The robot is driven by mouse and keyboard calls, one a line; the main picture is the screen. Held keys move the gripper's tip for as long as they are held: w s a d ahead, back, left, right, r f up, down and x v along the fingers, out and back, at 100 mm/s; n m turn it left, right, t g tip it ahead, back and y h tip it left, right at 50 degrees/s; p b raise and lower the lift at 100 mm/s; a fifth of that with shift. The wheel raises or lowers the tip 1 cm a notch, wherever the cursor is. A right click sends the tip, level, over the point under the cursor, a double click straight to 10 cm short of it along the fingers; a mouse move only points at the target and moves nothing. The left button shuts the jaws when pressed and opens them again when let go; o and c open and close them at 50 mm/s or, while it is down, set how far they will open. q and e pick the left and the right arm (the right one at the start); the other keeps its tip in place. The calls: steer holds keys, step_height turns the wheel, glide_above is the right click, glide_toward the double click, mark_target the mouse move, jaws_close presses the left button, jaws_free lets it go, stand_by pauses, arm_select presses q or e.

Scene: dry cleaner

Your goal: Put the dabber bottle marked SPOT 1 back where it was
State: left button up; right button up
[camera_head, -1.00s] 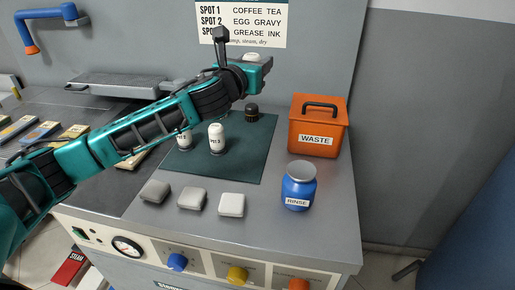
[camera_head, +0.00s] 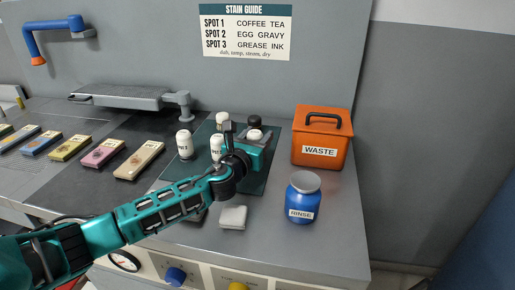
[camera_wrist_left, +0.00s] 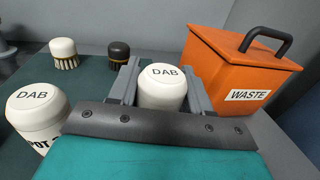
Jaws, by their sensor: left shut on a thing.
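My left gripper (camera_head: 258,141) is shut on a white dabber bottle (camera_wrist_left: 163,88) with DAB on its cap. Its cap also shows in the head view (camera_head: 254,134). Its front label is hidden, so I cannot read SPOT 1 on it. The bottle is low over the right part of the dark green mat (camera_head: 255,185); whether its base touches is hidden. Two other white dabber bottles stand on the mat to the left, one at the left edge (camera_head: 184,146) and one nearer my gripper (camera_head: 216,146). The nearer one shows in the wrist view (camera_wrist_left: 38,118). My right gripper is out of view.
A white-topped brush (camera_head: 222,119) and a black-topped brush (camera_head: 254,121) stand behind the bottles. The orange WASTE box (camera_head: 320,140) and blue RINSE jar (camera_head: 302,198) are to the right. A pale pad (camera_head: 233,216) lies in front, near my arm.

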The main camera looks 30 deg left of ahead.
arm_select(q)
steer(key=shift+f, duration=1.15)
steer(key=shift+f+b, duration=0.1)
steer(key=shift+b, duration=0.2)
steer(key=o, duration=1.1)
steer(key=shift+c, duration=0.2)
steer(key=s, duration=0.7)
steer(key=shift+s+d, duration=0.25)
steer(key=shift+r, duration=0.2)
